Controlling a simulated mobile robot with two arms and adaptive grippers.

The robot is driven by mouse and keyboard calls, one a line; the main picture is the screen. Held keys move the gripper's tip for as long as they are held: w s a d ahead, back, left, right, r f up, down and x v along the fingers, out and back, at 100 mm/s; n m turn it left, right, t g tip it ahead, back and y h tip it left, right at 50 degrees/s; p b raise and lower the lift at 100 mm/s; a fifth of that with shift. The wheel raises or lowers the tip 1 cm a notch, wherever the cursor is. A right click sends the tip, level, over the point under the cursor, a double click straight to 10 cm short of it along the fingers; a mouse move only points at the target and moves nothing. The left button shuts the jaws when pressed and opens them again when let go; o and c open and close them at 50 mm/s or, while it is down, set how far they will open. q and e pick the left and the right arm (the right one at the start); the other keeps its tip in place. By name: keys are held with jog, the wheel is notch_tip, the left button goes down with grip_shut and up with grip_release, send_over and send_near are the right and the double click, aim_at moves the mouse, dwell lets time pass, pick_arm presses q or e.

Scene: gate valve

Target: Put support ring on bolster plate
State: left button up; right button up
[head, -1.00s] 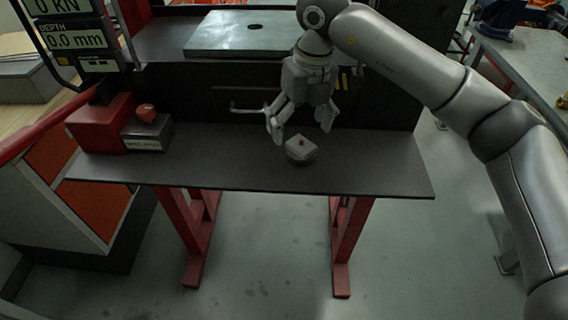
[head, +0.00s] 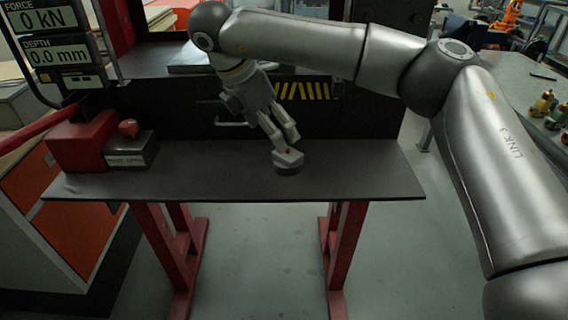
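I cannot tell for certain whether that round base is the support ring. A flat grey plate (head: 190,68), likely the bolster plate, lies on the press bed behind and is mostly hidden by my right arm. My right gripper (head: 287,145) points down at the block, its fingertips touching it or just above it. Its fingers look close together; whether they grip is unclear. My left gripper is out of view.
The dark shelf (head: 370,180) is clear to the right of the block. A red box (head: 80,145) and a grey box with a red knob (head: 130,150) stand at its left. A force and depth display (head: 50,40) is at upper left.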

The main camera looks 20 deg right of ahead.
aim_at(286, 153)
jog(key=x, duration=0.4)
jog(key=shift+r+p, duration=0.1)
jog(key=shift+p, duration=0.2)
jog(key=x, duration=0.1)
jog(key=p+x, duration=0.1)
jog(key=x, duration=0.2)
jog(key=shift+s+f+p, duration=0.25)
jog(key=shift+s+p, duration=0.05)
jog(key=shift+w+d+f, duration=0.1)
jog(key=shift+d+f, duration=0.05)
jog(key=shift+f, duration=0.35)
jog(key=shift+c, duration=1.2)
jog(key=shift+r, duration=0.1)
jog(key=c, duration=1.3)
jog(key=shift+r, duration=0.1)
